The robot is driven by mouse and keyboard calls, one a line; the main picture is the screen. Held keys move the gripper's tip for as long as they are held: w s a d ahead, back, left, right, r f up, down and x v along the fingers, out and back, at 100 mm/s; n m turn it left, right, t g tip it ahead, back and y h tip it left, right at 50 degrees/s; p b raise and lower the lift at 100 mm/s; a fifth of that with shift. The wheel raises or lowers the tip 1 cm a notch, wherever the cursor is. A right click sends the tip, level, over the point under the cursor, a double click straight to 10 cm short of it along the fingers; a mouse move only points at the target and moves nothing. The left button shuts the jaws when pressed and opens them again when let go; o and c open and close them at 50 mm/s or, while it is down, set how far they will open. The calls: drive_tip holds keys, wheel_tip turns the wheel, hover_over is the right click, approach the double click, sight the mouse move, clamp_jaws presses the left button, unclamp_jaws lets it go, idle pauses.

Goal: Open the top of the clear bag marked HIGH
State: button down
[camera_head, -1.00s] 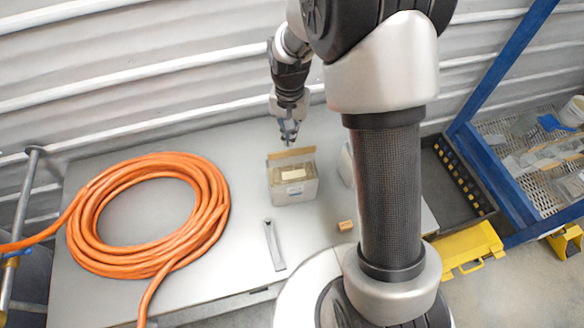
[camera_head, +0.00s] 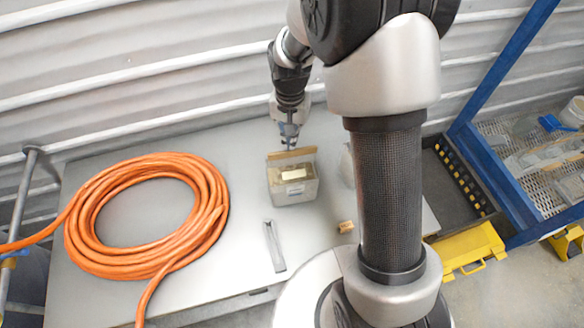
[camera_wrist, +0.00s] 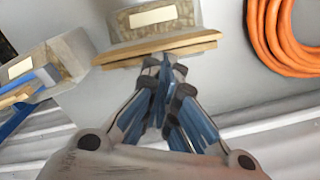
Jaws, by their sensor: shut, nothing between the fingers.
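A clear, box-shaped bag (camera_head: 293,189) of brown substrate stands on the table with a pale label on its front; I cannot read the label. A flat tan strip (camera_head: 291,154) runs along its far top edge. In the wrist view the same bag (camera_wrist: 118,30) is at the top centre, with the strip (camera_wrist: 155,49) across its near edge. My gripper (camera_head: 289,142) is just behind the strip. In the wrist view my gripper (camera_wrist: 166,68) has its fingertips together, close to the strip; I cannot tell whether they touch it. Nothing shows between the fingers.
A second similar bag (camera_wrist: 72,44) stands beside it, mostly hidden behind my arm in the head view. A coiled orange hose (camera_head: 85,240) covers the table's left. A grey flat tool (camera_head: 273,246) and small tan block (camera_head: 346,227) lie in front. A corrugated wall is close behind.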

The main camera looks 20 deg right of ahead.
drive_tip(key=s+b, duration=0.1)
drive_tip(key=s, duration=0.6)
drive_tip(key=shift+a, duration=0.3)
idle(0.5)
drive_tip(key=shift+s, duration=0.1)
drive_tip(key=shift+s+a+f+b, duration=0.1)
drive_tip(key=shift+s+f+b, duration=0.15)
drive_tip(key=shift+s, duration=0.55)
drive_tip(key=shift+s+f+b, duration=0.15)
drive_tip(key=shift+s+b, duration=0.1)
drive_tip(key=shift+s, duration=0.55)
drive_tip(key=shift+s+a+f+b, duration=0.1)
drive_tip(key=shift+s+f+b, duration=0.15)
drive_tip(key=shift+s, duration=0.55)
drive_tip(key=shift+r, duration=0.15)
wheel_tip(320, 180, up, 8)
drive_tip(key=p, duration=0.6)
